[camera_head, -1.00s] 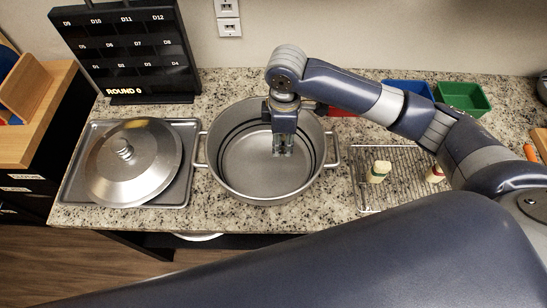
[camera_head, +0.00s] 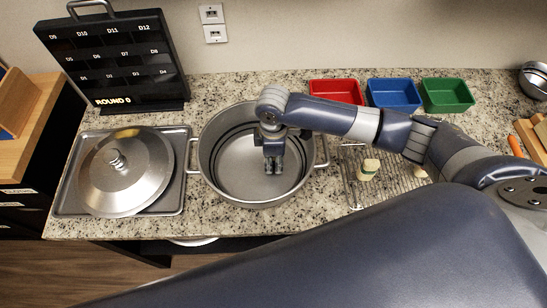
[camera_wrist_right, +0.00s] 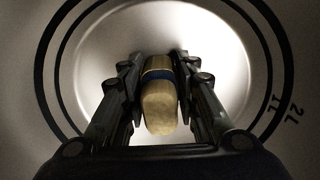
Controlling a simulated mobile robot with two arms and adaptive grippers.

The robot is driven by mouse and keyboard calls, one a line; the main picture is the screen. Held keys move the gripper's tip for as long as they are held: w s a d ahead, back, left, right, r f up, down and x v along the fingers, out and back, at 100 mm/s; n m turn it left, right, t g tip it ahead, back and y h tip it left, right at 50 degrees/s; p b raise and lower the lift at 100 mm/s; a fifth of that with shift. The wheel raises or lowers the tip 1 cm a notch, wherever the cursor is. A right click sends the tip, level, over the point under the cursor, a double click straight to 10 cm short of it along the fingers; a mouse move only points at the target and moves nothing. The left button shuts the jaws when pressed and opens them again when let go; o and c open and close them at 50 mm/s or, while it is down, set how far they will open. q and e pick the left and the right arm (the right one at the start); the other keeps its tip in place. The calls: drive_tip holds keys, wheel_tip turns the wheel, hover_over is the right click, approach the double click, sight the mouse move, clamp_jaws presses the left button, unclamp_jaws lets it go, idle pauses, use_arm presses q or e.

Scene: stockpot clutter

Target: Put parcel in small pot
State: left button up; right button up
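The pot (camera_head: 232,180) is a wide grey metal pot with two side handles, standing open in the middle of the counter. My right gripper (camera_head: 274,168) points down inside its opening, right of centre. In the right wrist view, my right gripper (camera_wrist_right: 158,100) is closed around a tan parcel (camera_wrist_right: 158,112) with a dark blue band, one finger against each side. The pot's pale floor and dark inner rings (camera_wrist_right: 275,40) show behind it. The gap between parcel and floor cannot be judged. My left gripper is not in view.
A lid (camera_head: 125,175) lies on a metal tray (camera_head: 178,200) at left. A wire rack (camera_head: 395,182) at right bears a pale banded parcel (camera_head: 369,168) and another, partly hidden one (camera_head: 420,172). Red (camera_head: 335,90), blue (camera_head: 394,94) and green (camera_head: 447,95) bins stand behind.

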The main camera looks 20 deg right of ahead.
drive_tip(key=shift+o, duration=1.3)
drive_tip(key=shift+r, duration=0.15)
drive_tip(key=shift+r, duration=0.3)
wheel_tip(320, 180, up, 12)
drive_tip(key=shift+f+b, duration=0.2)
drive_tip(key=shift+b, duration=0.9)
